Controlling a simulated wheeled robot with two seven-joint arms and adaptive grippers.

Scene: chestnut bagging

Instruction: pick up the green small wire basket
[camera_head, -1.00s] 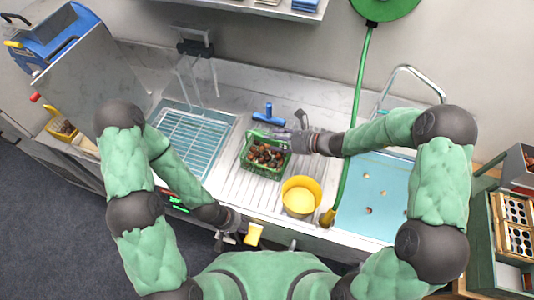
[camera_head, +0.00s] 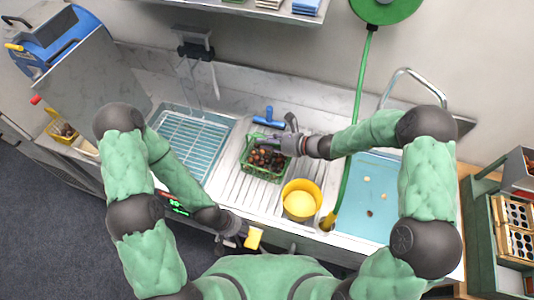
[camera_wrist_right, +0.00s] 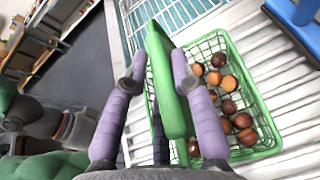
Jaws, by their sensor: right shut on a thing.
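The green small wire basket (camera_head: 262,176) holds several brown chestnuts and stands on the ribbed steel drainboard. My right gripper (camera_head: 268,143) is over its back edge in the head view. In the right wrist view the two purple fingers of my right gripper (camera_wrist_right: 160,75) are shut on a green bar of the basket (camera_wrist_right: 262,108), one finger on each side. The chestnuts (camera_wrist_right: 225,85) lie inside the basket. My left gripper (camera_head: 240,236) is low, at the counter's front edge, beside a yellow block; its fingers are too small to judge.
A yellow bowl (camera_head: 301,199) stands right of the basket, and a blue-handled tool (camera_head: 269,117) lies behind it. A wire rack (camera_head: 190,146) is to the left. A blue-floored sink (camera_head: 375,205) and green hose (camera_head: 357,110) are to the right.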

